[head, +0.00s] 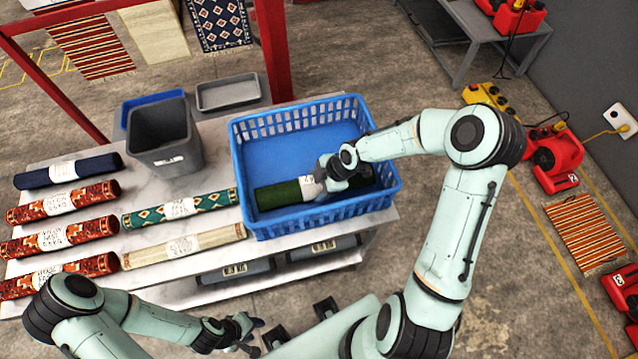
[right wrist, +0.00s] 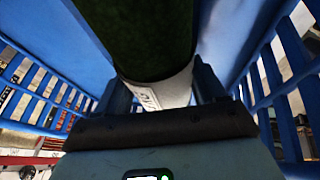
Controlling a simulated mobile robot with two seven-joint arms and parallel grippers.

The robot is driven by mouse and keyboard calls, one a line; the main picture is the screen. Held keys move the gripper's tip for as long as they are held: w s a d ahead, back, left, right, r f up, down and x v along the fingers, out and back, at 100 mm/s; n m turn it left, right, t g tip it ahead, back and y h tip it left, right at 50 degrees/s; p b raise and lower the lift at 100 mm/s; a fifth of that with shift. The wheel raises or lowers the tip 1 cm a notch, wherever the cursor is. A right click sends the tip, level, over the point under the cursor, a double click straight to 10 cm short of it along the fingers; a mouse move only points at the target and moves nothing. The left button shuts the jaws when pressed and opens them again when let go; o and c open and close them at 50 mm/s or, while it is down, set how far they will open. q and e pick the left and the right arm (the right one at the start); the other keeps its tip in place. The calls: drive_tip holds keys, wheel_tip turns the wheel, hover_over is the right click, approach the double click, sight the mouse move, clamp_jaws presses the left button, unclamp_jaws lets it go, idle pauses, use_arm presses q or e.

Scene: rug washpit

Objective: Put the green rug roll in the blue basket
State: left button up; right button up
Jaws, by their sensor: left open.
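The dark green rug roll (head: 277,195) with a white label lies lengthwise inside the blue basket (head: 318,222), close to its front wall. I cannot tell if it touches the basket floor. My right gripper (head: 322,180) reaches down into the basket over the roll's middle and hides part of it. In the right wrist view the fingers (right wrist: 162,92) stand on both sides of the roll (right wrist: 150,35) at its white label, shut on it. My left gripper (head: 257,337) is open and empty, low in the head view, in front of the table.
Several other rug rolls, including a green patterned one (head: 180,208), lie on the table left of the basket. A grey bin (head: 165,135) stands behind them. The basket's slatted walls surround my right gripper. Grey rolls (head: 235,271) lie on the shelf below.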

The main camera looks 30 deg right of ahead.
drive_tip(key=o, duration=0.4)
drive_tip(key=shift+f, duration=0.1)
drive_tip(key=shift+o, duration=0.2)
drive_tip(key=p+v, duration=0.1)
drive_tip(key=v, duration=0.2)
drive_tip(key=p+v, duration=0.1)
drive_tip(key=v, duration=0.3)
drive_tip(key=p+v, duration=0.2)
drive_tip(key=v, duration=0.1)
drive_tip(key=shift+w+r, duration=0.2)
drive_tip(key=shift+r, duration=0.15)
use_arm(q)
drive_tip(key=w+r, duration=0.5)
drive_tip(key=r, duration=0.1)
drive_tip(key=shift+w+t+p, duration=0.25)
drive_tip(key=shift+t+p, duration=0.05)
use_arm(e)
drive_tip(key=shift+v, duration=0.8)
drive_tip(key=shift+s, duration=0.25)
